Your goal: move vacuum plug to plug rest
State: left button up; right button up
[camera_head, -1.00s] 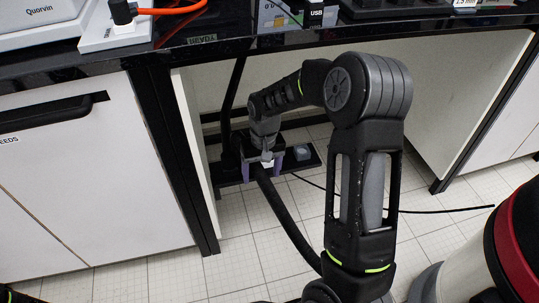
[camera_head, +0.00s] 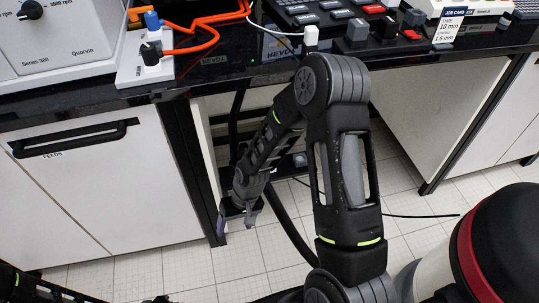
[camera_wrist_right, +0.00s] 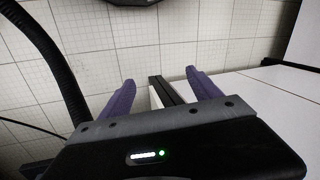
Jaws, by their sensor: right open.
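My right gripper (camera_head: 236,222) is open and empty, low beside the bench's black leg. Its purple fingers stand apart in the right wrist view (camera_wrist_right: 160,88), with only bench leg, cabinet and floor behind the gap. A black plug (camera_head: 151,53) stands in the white socket strip (camera_head: 142,72) on the bench. A small grey-blue block (camera_head: 299,160) shows under the bench, partly hidden by my right arm. I cannot tell for sure which is the vacuum plug or its rest. Only part of my left arm shows at the lower left; its gripper is out of view.
A thick black hose (camera_head: 284,217) crosses the floor beside my right gripper. A thin black cord (camera_head: 420,216) lies on the tiles. The vacuum (camera_head: 500,235) stands at the lower right. White cabinets (camera_head: 90,190) flank the open knee space. Orange cables (camera_head: 200,35) lie on the bench.

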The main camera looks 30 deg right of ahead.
jog(key=s+a+r+p, duration=0.1)
jog(key=s+a+p, duration=0.2)
jog(key=s+a, duration=0.1)
jog(key=shift+s+r, duration=0.15)
jog(key=shift+r, duration=0.25)
